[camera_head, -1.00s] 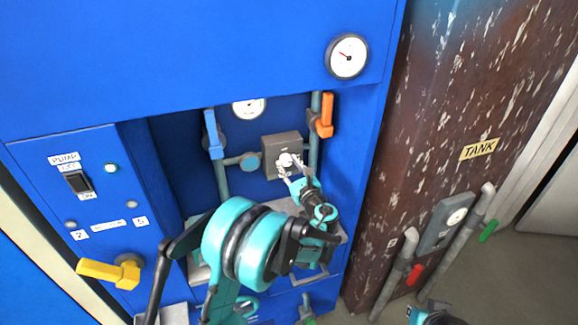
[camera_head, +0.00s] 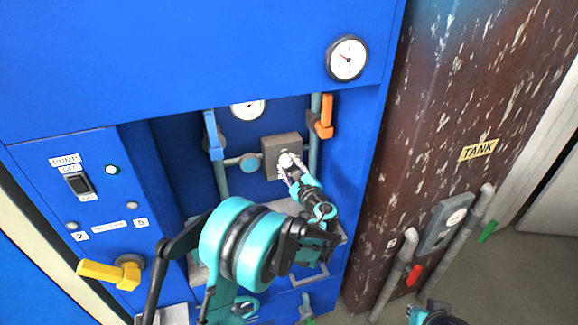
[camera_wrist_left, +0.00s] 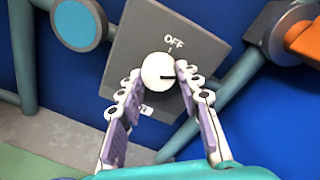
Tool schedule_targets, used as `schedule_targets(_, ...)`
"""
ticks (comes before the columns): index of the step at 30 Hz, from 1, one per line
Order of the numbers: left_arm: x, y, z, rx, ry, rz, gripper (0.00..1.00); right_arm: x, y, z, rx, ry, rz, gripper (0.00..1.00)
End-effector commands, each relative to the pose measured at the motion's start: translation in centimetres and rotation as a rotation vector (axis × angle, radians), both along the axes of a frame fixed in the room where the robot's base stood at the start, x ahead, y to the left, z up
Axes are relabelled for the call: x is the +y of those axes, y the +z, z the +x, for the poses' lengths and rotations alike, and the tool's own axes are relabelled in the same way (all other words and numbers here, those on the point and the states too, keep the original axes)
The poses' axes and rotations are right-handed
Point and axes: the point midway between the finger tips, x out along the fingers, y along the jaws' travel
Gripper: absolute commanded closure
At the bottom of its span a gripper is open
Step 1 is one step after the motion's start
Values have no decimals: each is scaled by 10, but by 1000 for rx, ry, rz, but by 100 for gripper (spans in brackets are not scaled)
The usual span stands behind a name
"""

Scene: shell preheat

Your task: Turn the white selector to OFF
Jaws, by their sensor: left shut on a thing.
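The white selector (camera_head: 287,160) is a round knob on a grey box (camera_head: 270,146) in the blue recess. In the left wrist view the selector (camera_wrist_left: 158,72) shows a short black mark pointing right. The word OFF (camera_wrist_left: 174,43) is printed above it on the grey plate (camera_wrist_left: 204,50). A second label below it is partly hidden by a finger. My left gripper (camera_head: 289,168) is shut on the selector, one finger on each side, as the left wrist view (camera_wrist_left: 160,84) also shows. My right gripper's fingers are not in view.
A blue-handled valve (camera_head: 211,135) is left of the box and an orange handle (camera_head: 326,116) is at its upper right. Pipes run close on both sides. A yellow lever (camera_head: 108,273) sticks out at lower left. A brown tank (camera_head: 440,110) stands to the right.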

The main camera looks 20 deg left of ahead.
Motion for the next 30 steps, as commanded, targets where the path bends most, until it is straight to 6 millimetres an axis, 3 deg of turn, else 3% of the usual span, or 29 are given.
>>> schedule_targets(30, 0, 4, 0, -513, 0, -760, 94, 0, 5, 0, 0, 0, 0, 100)
